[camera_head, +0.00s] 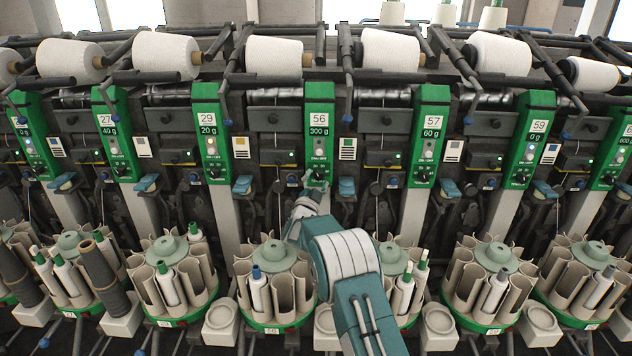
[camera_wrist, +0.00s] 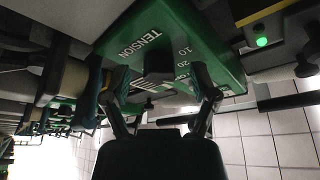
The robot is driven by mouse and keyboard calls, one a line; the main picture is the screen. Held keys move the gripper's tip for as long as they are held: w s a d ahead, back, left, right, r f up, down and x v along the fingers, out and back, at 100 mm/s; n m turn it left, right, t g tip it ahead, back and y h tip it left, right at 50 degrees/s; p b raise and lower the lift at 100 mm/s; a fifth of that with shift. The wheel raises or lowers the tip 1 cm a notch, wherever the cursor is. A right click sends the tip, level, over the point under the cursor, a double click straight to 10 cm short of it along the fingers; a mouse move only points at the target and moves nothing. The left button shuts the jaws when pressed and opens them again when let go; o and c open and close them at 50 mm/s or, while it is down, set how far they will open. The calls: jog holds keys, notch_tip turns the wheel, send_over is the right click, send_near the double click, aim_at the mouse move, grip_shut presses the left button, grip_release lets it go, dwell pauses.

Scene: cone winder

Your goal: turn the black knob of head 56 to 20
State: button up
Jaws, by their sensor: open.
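The green panel of head 56 (camera_head: 320,120) stands in the middle of the head view, with a white 56 label and a display reading 300 g. Its black knob (camera_head: 318,175) sits low on the panel, partly hidden by my gripper (camera_head: 309,185). In the wrist view the knob (camera_wrist: 160,62) shows on the green panel (camera_wrist: 172,35) beside the word TENSION and a scale with 10 and 20. My gripper (camera_wrist: 161,82) is open, with one finger on each side of the knob. I cannot tell whether the fingers touch it.
Neighbouring green panels, such as head 29 (camera_head: 209,130) and head 57 (camera_head: 431,130), stand on both sides. White yarn cones (camera_head: 274,55) run along the top. Round bobbin magazines (camera_head: 273,257) stand below. A lit green lamp (camera_wrist: 262,42) shows on a unit near the panel.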

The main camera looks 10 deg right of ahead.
jog(key=shift+s, duration=0.1)
jog(key=v, duration=0.7)
jog(key=shift+f, duration=0.2)
jog(key=shift+s+a, duration=0.1)
jog(key=shift+a, duration=0.05)
notch_tip(320, 180, up, 10)
jog(key=s+n+g+y, duration=0.1)
jog(key=s+n+y, duration=0.1)
jog(key=n+y, duration=0.3)
jog(key=s+r+n+g+y, duration=0.35)
jog(key=s+r, duration=0.25)
jog(key=s, duration=0.5)
jog(key=s+d+f+n+g, duration=0.2)
jog(key=s+g, duration=0.2)
jog(key=s, duration=1.4)
jog(key=s+d+f+n+g, duration=0.2)
jog(key=s+g, duration=0.3)
jog(key=s, duration=1.4)
jog(key=shift+s+f+n+y, duration=0.25)
jog(key=shift+f+n+y, duration=0.2)
jog(key=shift+f, duration=0.25)
jog(key=shift+a, duration=0.1)
